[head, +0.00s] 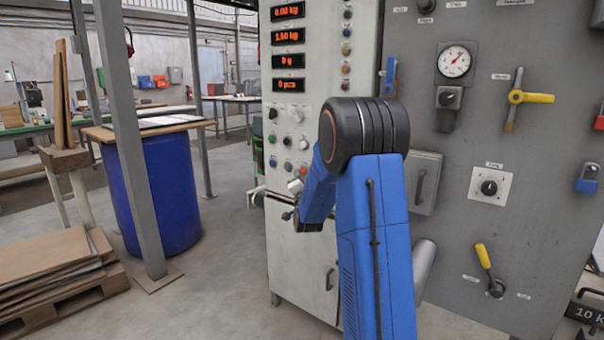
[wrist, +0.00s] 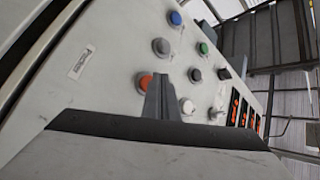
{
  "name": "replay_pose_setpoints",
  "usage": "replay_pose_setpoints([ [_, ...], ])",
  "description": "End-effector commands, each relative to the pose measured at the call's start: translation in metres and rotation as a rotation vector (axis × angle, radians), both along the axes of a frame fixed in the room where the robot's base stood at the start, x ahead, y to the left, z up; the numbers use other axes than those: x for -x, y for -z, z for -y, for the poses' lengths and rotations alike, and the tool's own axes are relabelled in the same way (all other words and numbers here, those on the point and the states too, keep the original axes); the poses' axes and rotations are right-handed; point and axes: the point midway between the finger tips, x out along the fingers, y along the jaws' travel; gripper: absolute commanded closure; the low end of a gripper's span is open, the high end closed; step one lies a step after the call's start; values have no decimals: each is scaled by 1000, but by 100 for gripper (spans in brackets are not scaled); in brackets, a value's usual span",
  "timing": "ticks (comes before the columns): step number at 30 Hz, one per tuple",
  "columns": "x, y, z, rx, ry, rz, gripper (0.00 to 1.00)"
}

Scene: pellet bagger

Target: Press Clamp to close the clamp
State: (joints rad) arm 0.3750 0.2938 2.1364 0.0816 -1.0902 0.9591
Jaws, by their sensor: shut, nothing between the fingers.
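The control panel fills much of the wrist view, with several round buttons on a pale sloping face. My gripper (wrist: 160,97) shows there as a narrow grey pair of fingers, shut and empty. Its tip lies in the picture just right of an orange button (wrist: 145,82) and partly overlaps it; I cannot tell whether it touches. Around it are a blue button (wrist: 175,18), a green button (wrist: 203,48), grey buttons (wrist: 160,46) and a white button (wrist: 187,106). No label is legible, so I cannot tell which is Clamp. In the head view my arm hides part of the panel.
A pale cabinet (head: 312,55) carries red displays and knobs above the buttons. To its right a grey wall panel (head: 540,130) holds a gauge (head: 454,62) and yellow-handled valves (head: 516,97).

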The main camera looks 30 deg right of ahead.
Motion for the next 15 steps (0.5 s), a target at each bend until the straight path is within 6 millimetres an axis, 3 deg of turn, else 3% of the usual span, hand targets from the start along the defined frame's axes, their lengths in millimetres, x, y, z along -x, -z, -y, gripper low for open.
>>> replay_pose_setpoints([
  [15,2,0,-9,0,-2,0,100],
])
